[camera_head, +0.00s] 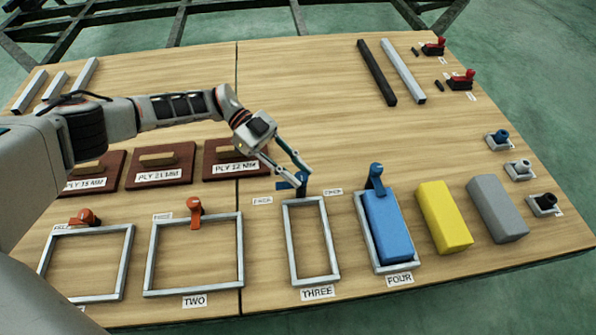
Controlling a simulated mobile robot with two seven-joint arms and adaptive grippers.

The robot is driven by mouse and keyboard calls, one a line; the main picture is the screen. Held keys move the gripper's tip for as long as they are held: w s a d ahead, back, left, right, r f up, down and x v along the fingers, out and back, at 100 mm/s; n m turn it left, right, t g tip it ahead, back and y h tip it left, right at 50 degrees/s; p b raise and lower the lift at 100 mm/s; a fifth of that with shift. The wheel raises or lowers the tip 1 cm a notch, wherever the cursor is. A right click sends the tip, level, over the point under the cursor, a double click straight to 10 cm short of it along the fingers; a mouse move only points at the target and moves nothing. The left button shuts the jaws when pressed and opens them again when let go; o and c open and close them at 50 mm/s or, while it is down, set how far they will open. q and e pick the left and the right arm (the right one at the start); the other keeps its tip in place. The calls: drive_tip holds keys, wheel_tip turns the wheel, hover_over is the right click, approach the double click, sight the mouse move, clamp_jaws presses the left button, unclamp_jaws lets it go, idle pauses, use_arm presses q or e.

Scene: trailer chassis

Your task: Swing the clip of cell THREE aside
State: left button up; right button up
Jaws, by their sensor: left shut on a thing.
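Cell THREE is an empty upright-rectangle grey frame (330,245) with its label (318,293) at the near side. Its blue clip (301,188) stands at the far edge of the frame, partly hidden by my fingers. My left gripper (303,176) reaches in from the left and is shut on the blue clip. My right gripper is not in view.
Cell FOUR (366,240) holds a blue block (387,226) with a blue clip (376,178) at its far end. A yellow block (444,217) and a grey block (497,208) lie to the right. Cell TWO (194,292), left, is empty.

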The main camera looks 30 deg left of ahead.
use_arm(q)
drive_tip(key=shift+d, duration=0.1)
idle(0.3)
drive_tip(key=o, duration=1.1)
drive_tip(key=shift+o, duration=0.2)
drive_tip(key=v, duration=1.2)
